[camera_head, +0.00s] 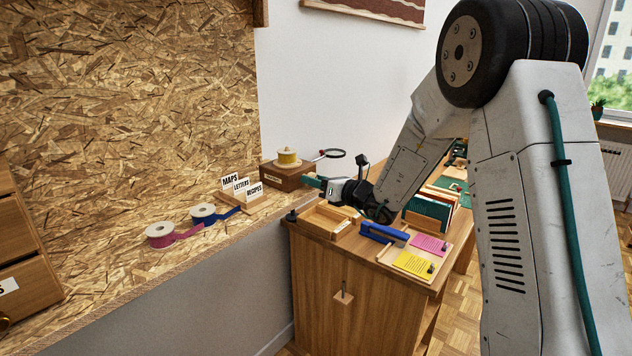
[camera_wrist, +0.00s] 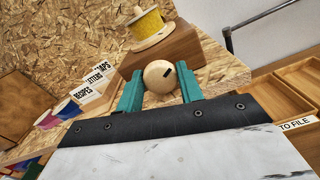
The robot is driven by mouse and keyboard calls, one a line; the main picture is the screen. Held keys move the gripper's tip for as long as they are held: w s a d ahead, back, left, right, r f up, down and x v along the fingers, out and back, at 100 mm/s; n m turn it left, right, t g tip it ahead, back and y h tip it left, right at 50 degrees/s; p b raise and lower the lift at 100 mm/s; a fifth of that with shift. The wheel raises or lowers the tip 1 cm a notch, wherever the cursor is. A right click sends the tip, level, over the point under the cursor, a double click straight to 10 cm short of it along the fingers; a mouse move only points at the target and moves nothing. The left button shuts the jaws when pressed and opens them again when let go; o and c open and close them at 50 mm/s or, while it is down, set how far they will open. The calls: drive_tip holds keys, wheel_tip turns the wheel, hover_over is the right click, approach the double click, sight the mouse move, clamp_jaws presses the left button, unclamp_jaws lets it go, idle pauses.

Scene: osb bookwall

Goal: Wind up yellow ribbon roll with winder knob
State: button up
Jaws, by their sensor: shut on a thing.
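The yellow ribbon roll (camera_head: 288,157) sits upright on a spool on top of a brown wooden winder box (camera_head: 284,177), at the back of the shelf. In the head view my gripper (camera_head: 312,182) reaches the box's right end, and the knob is hidden.
Pink (camera_head: 161,235) and blue (camera_head: 203,215) ribbon rolls lie on the shelf at left, near the card stand (camera_head: 241,195). The desk below holds a wooden tray (camera_head: 328,220), a blue stapler (camera_head: 384,235) and note cards (camera_head: 430,244).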

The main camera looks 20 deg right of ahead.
drive_tip(key=shift+d+m, duration=0.1)
drive_tip(key=shift+m, duration=2)
drive_tip(key=o, duration=1)
